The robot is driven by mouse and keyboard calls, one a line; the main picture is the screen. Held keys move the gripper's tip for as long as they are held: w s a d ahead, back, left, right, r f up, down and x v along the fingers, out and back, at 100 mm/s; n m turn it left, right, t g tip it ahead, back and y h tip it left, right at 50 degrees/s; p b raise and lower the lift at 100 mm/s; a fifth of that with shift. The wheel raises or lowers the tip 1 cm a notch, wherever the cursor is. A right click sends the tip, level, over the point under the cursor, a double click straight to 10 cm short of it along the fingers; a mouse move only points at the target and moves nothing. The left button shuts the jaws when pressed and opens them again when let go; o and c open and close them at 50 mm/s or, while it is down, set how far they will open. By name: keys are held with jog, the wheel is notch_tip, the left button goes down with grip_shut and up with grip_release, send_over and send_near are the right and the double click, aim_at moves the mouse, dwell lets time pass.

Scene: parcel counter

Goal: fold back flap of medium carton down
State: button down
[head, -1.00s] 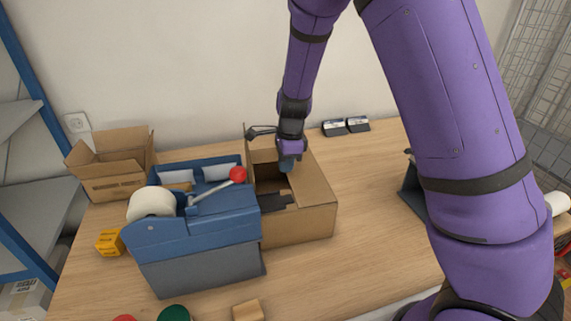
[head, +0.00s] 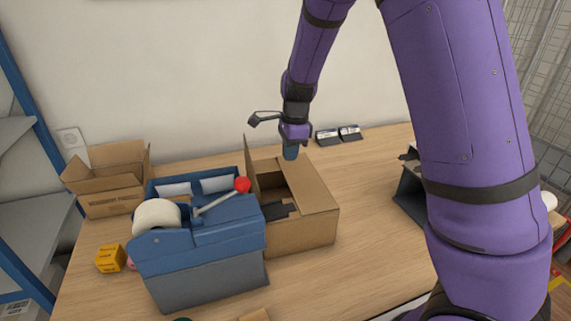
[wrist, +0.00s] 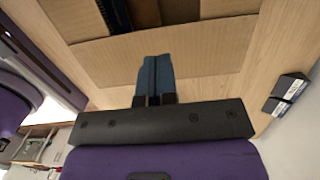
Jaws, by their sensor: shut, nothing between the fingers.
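The medium carton (head: 300,232) stands on the counter in the middle of the head view, its top partly open. Its left flap (head: 251,172) stands upright, and its right flap (head: 312,188) lies over the right side of the opening. The back flap (wrist: 210,50) shows in the wrist view as a broad cardboard panel beside the opening; in the head view it is hard to make out. My gripper (head: 290,153) is at the carton's back edge, pointing down. Its blue fingers (wrist: 154,75) are shut and empty, in front of the back flap in the wrist view. I cannot tell whether they touch it.
A blue tape dispenser (head: 205,245) stands close to the carton's left. A smaller open carton (head: 112,200) is at the back left, with a yellow box (head: 111,258) in front of it. Two small dark boxes (head: 338,135) lie behind right.

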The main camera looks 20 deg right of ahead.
notch_tip(320, 180, up, 8)
jog(key=shift+a+f, duration=0.15)
jog(key=shift+a, duration=0.05)
